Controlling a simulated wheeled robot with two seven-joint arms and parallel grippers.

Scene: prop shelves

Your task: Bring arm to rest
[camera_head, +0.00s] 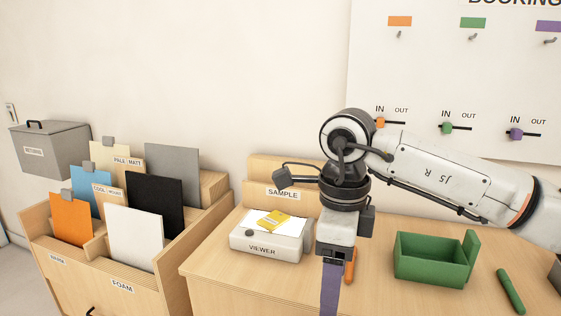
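My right arm (440,178) comes in from the right and bends down over the wooden table. My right gripper (335,257) points down just right of the white viewer box. A purple strip (330,291) shows directly below it and runs out of the bottom of the picture. I cannot tell whether the gripper touches it. A narrow orange piece (350,266) shows beside the gripper. The fingertips are not clearly visible. My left gripper is not in view.
The viewer box (265,243) holds a yellow card (273,220). A green open box (430,274) and a green stick (510,290) are at right. A wooden rack (90,273) of coloured boards and a grey lidded bin (50,150) are at left.

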